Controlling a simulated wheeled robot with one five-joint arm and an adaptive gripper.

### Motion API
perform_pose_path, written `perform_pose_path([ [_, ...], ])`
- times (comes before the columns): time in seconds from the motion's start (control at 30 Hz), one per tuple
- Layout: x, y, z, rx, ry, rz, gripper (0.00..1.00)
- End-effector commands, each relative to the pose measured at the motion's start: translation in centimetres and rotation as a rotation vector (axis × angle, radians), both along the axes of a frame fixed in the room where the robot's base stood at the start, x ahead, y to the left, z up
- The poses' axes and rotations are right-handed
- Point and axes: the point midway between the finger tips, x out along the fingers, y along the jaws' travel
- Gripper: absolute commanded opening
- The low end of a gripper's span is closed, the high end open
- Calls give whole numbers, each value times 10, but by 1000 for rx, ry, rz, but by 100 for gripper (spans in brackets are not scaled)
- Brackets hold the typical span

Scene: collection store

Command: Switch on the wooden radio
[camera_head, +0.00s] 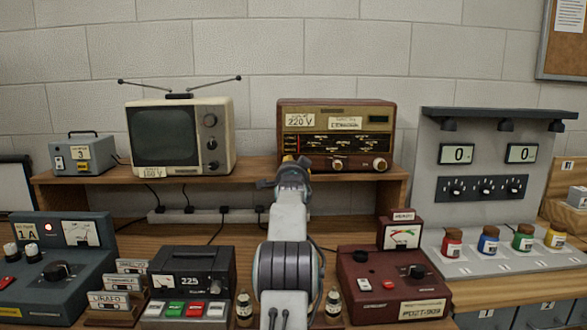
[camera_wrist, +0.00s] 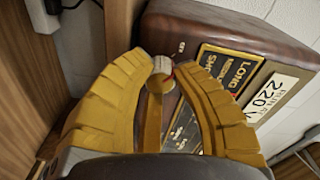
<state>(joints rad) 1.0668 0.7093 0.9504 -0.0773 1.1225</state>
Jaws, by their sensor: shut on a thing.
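The wooden radio (camera_head: 390,112) stands on the raised wooden shelf, right of the television. Two pale knobs (camera_head: 380,164) show low on its front; its left lower front is hidden behind my gripper (camera_head: 293,165). In the wrist view the radio (camera_wrist: 190,32) appears turned on its side, with its dial panel and a "220 V" label. My gripper (camera_wrist: 162,62) has its yellow fingertips closed on a small cream knob (camera_wrist: 161,65) with a red mark on the radio's front. I cannot tell whether the dial is lit.
A cream television (camera_head: 165,135) with antennas stands left of the radio on the shelf (camera_head: 250,172). Below are a blue power unit (camera_head: 75,255), a dark box marked 225 (camera_head: 190,268) and a red tester (camera_head: 385,280). A grey panel (camera_head: 480,175) with coloured jars stands right.

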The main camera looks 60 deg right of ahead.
Motion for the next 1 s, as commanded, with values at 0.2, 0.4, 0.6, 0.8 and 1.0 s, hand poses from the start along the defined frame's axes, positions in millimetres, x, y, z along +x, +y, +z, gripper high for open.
perform_pose_path([
  [0.2,1,0,2,97,-152,-2,0],
  [0.4,1,1,2,186,-293,-5,0],
  [0.6,2,1,3,259,-409,-9,0],
  [0.8,3,1,3,309,-490,-12,0],
  [1.0,3,2,4,334,-532,-14,0],
])
